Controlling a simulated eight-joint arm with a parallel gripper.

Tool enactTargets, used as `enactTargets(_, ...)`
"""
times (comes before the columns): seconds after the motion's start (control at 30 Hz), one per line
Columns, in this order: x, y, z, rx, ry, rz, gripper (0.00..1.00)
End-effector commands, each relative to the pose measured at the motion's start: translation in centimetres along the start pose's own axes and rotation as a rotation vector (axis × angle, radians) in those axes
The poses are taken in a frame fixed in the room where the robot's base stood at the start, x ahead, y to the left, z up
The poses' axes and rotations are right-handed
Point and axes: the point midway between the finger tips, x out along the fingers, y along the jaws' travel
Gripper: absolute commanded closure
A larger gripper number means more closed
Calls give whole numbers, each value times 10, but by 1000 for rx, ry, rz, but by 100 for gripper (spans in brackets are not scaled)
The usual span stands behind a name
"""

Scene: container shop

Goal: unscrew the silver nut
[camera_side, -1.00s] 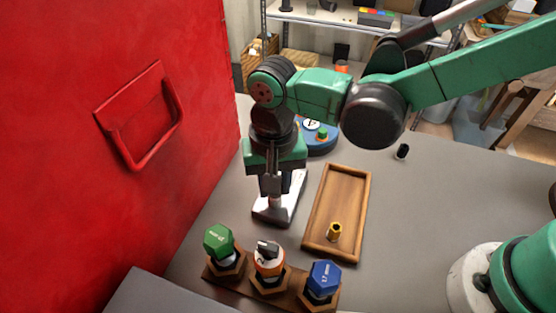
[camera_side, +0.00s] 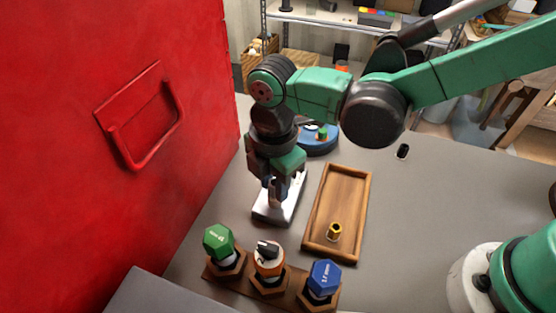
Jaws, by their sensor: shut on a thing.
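My gripper (camera_side: 275,200) points straight down over a silver metal base plate (camera_side: 291,207) on the grey table. Its jaws are shut on the silver nut, low above the plate. The nut is almost wholly hidden between the fingers, so I cannot tell how far it sits on its thread. A brass nut (camera_side: 334,231) stands in the wooden tray (camera_side: 365,205) to the right of the plate.
Bottles with green (camera_side: 217,238), orange (camera_side: 268,260) and blue (camera_side: 324,277) tops stand in a wooden rack in front. A red cabinet wall (camera_side: 80,130) rises at the left. A blue round device (camera_side: 322,146) sits behind. The table right of the tray is mostly clear.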

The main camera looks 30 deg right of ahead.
Motion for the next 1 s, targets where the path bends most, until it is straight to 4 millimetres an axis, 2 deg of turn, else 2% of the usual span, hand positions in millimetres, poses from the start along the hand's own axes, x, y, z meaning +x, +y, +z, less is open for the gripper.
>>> enactTargets(0.2,0,0,0,-446,0,0,100)
enactTargets(0.3,0,0,0,-547,0,0,100)
enactTargets(0.47,0,0,0,-561,0,1,100)
enactTargets(0.5,0,0,0,-560,0,1,66)
enactTargets(0.6,0,0,0,-559,0,1,38)
enactTargets(0.83,0,0,0,-558,0,0,38)
enactTargets(0.9,0,0,0,-558,0,0,55)
enactTargets(1.0,0,0,0,-557,0,0,55)
